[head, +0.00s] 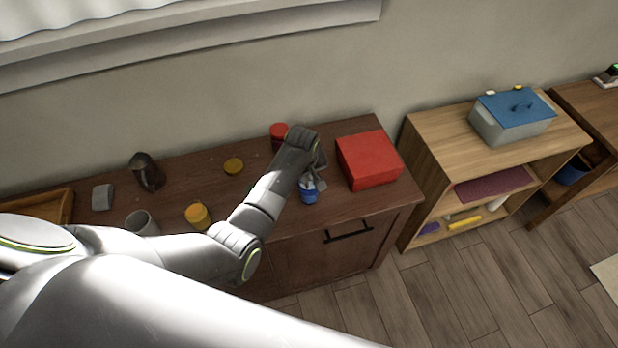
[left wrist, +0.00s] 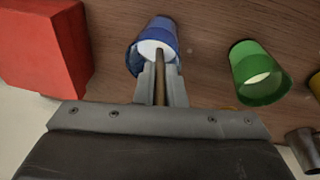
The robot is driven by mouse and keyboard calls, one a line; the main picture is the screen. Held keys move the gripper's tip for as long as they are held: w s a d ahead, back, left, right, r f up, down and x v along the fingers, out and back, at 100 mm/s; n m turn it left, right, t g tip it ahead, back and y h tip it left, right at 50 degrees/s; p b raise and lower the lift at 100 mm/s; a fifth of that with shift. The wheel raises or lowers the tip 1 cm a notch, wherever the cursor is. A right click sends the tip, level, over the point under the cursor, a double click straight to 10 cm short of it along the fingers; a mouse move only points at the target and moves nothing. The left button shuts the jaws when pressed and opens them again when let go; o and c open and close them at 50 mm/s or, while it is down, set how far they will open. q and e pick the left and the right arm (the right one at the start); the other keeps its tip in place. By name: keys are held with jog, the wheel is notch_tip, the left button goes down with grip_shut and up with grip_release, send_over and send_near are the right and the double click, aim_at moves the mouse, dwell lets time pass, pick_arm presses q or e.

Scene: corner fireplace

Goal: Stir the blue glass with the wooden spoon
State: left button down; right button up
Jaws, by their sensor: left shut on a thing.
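The blue glass (head: 309,194) stands on the dark wooden cabinet near its front edge, left of the red box. In the left wrist view the blue glass (left wrist: 147,36) shows its open mouth and pale inside. My left gripper (head: 312,180) is just above the glass. It is shut on the wooden spoon (left wrist: 160,85), whose brown handle runs between the fingers toward the glass mouth. The spoon's end appears to be in the mouth; its tip and depth cannot be made out. In the head view the spoon is hidden by the gripper. My right gripper is not in view.
A red box (head: 369,160) stands close right of the glass. A green cup (left wrist: 258,72) is near it in the wrist view. A red cup (head: 279,131), yellow cup (head: 197,214), grey cup (head: 140,223) and dark mug (head: 147,173) stand on the cabinet.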

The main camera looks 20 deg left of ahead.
pick_arm(q)
jog(key=shift+s+f, duration=0.15)
jog(key=shift+s, duration=0.3)
jog(key=shift+w+d, duration=0.15)
jog(key=shift+d, duration=0.25)
jog(key=v, duration=1)
jog(key=shift+w, duration=0.1)
dwell(0.7)
jog(key=shift+w+v, duration=0.25)
jog(key=shift+v, duration=1)
jog(key=shift+w+v, duration=0.25)
jog(key=shift+v, duration=1)
jog(key=shift+a, duration=0.25)
